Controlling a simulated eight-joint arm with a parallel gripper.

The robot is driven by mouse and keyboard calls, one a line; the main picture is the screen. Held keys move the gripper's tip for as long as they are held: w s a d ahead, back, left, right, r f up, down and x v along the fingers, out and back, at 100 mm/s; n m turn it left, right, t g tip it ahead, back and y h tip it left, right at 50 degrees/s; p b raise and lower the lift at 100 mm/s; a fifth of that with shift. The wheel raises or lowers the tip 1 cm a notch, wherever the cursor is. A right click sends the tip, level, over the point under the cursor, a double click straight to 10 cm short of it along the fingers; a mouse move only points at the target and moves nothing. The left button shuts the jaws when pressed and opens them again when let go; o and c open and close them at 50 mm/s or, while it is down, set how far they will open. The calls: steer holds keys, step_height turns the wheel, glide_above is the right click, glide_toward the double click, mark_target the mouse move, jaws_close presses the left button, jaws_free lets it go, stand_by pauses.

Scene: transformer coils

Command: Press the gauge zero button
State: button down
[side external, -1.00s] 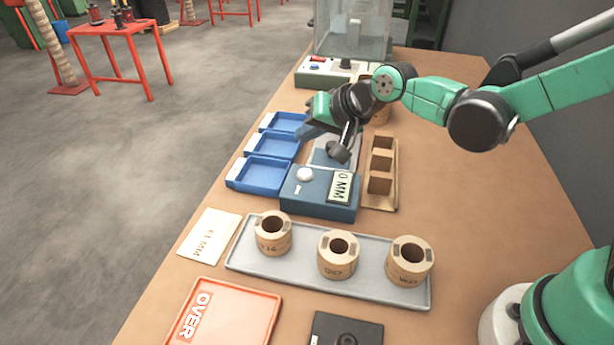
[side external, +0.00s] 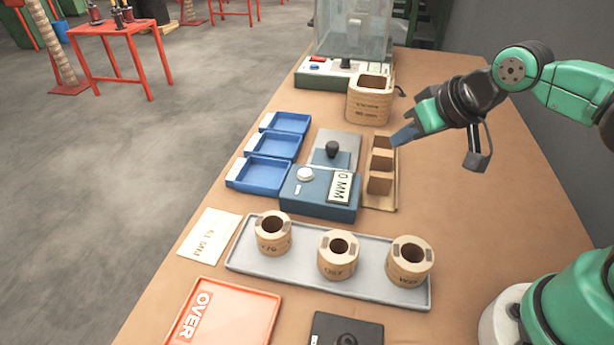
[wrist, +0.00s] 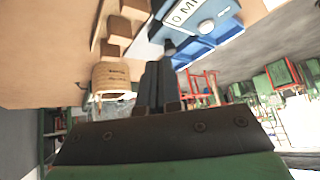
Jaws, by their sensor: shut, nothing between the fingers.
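The gauge (side external: 318,193) is a blue box with a display plate (side external: 341,187) reading "0 MM". Its round white button (side external: 305,174) is on top at the left; nothing covers it. A grey plate with a black knob (side external: 332,149) adjoins it behind. My gripper (side external: 399,138) is shut and empty, to the right of the gauge and above the cardboard holder (side external: 380,180), apart from the button. In the wrist view the shut fingers (wrist: 158,85) point up the picture, and the gauge (wrist: 185,18) shows at the top, with its button (wrist: 206,25).
Three blue trays (side external: 258,175) lie left of the gauge. A grey tray (side external: 300,265) with three ring coils (side external: 337,255) is in front. A larger coil (side external: 368,105) stands behind, near the green-based machine (side external: 330,78). A red "OVER" tray (side external: 240,318) is at the front. The right bench is clear.

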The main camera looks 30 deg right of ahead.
steer(key=shift+s+d+f+n, duration=0.15)
steer(key=shift+s+d, duration=0.15)
steer(key=shift+s, duration=0.2)
steer(key=shift+s+d+f+n, duration=0.15)
steer(key=shift+s+d, duration=0.1)
steer(key=shift+s, duration=0.25)
